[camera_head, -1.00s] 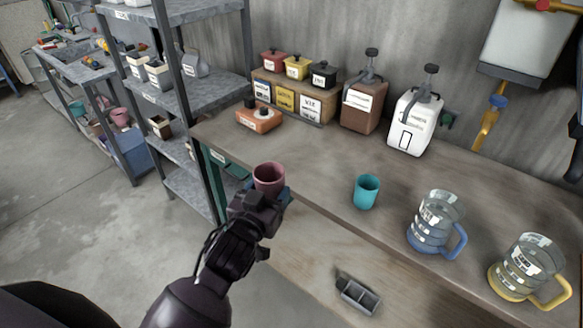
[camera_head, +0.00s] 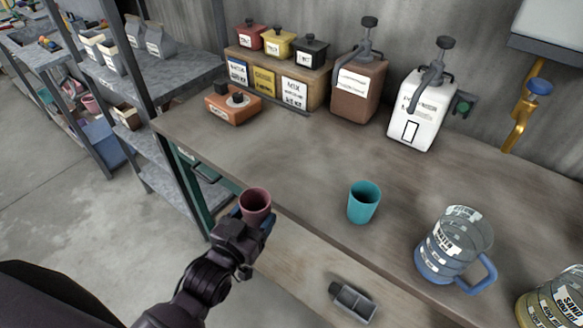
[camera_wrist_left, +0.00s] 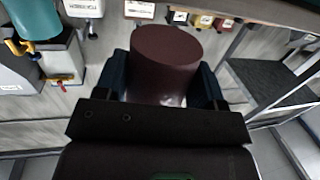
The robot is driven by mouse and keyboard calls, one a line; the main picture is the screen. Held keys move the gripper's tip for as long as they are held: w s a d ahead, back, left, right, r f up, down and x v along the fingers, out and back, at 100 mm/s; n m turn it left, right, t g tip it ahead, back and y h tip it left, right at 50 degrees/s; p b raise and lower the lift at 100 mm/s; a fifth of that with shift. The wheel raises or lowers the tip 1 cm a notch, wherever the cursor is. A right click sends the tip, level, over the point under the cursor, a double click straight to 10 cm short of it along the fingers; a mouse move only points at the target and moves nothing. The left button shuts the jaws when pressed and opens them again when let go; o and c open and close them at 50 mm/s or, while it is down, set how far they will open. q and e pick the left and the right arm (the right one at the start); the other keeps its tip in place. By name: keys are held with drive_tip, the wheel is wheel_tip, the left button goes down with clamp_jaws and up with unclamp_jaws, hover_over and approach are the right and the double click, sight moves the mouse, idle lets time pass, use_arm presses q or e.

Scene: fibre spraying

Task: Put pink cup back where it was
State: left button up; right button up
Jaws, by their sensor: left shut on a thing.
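The pink cup (camera_head: 255,204) is upright in my left gripper (camera_head: 252,218), near the left front edge of the workbench. In the left wrist view the cup (camera_wrist_left: 165,65) looks dark maroon and sits between the two blue fingers, which are shut on it. A teal cup (camera_head: 363,203) stands upright on the bench to the right of the pink cup. It also shows at the top left of the left wrist view (camera_wrist_left: 36,18). My right gripper is not in view.
On the workbench (camera_head: 300,165) are a blue-handled jug (camera_head: 452,245), a yellow-handled jug (camera_head: 556,300), brown (camera_head: 357,90) and white (camera_head: 420,112) pump dispensers, and an orange scale (camera_head: 232,103). Lidded boxes line the back. A grey shelf (camera_head: 150,85) stands left. The bench's middle is clear.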

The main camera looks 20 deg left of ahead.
sight(263, 203)
use_arm(q)
drive_tip(key=w, duration=0.5)
drive_tip(key=w+d, duration=0.1)
drive_tip(key=w, duration=0.4)
drive_tip(key=w+d, duration=0.1)
drive_tip(key=w, duration=0.4)
drive_tip(key=shift+w+d, duration=0.25)
drive_tip(key=shift+w, duration=0.1)
drive_tip(key=shift+f, duration=0.2)
drive_tip(key=o, duration=0.9)
drive_tip(key=shift+o, duration=0.2)
drive_tip(key=shift+s+r, duration=0.1)
drive_tip(key=shift+r, duration=0.1)
drive_tip(key=s, duration=0.4)
drive_tip(key=s+a, duration=0.1)
drive_tip(key=s, duration=0.3)
drive_tip(key=s+a, duration=0.1)
drive_tip(key=s, duration=0.2)
drive_tip(key=shift+s+r, duration=0.15)
drive_tip(key=shift+s, duration=0.25)
drive_tip(key=s+a+f+g+y, duration=0.3)
drive_tip(key=s+a+f+g, duration=0.2)
drive_tip(key=s+f, duration=0.8)
drive_tip(key=s+a, duration=0.2)
drive_tip(key=a, duration=0.1)
drive_tip(key=shift+a+f+n+g, duration=0.4)
